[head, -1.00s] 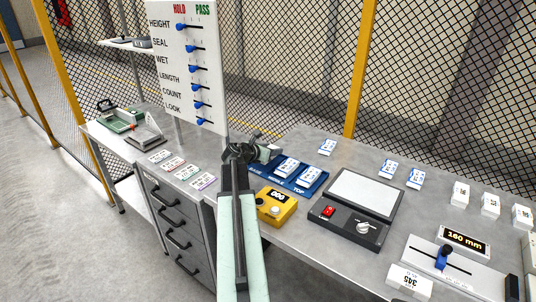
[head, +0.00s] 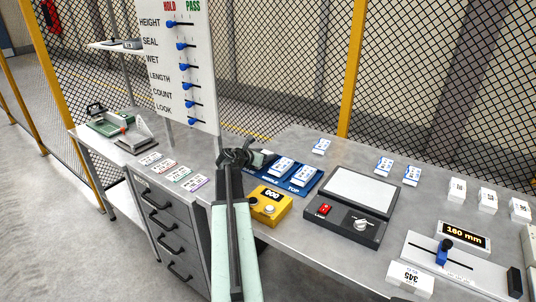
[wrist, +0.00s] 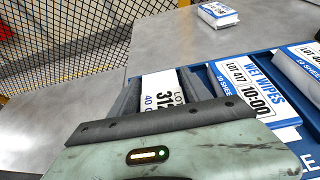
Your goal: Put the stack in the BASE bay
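The blue tray (head: 303,191) has bays marked BASE, MIDDLE and TOP. White wet wipes packs lie in the MIDDLE bay (head: 282,167) and the TOP bay (head: 307,176). My gripper (head: 262,158) is at the tray's left end, by the BASE bay. The wrist view also shows the pack labelled LOT 417 (wrist: 245,100) just right of the fingers. The stack's underside and the BASE bay floor are hidden.
A loose pack (head: 321,146) lies behind the tray. Cards (head: 178,174) lie at left, beside the lever board (head: 185,70).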

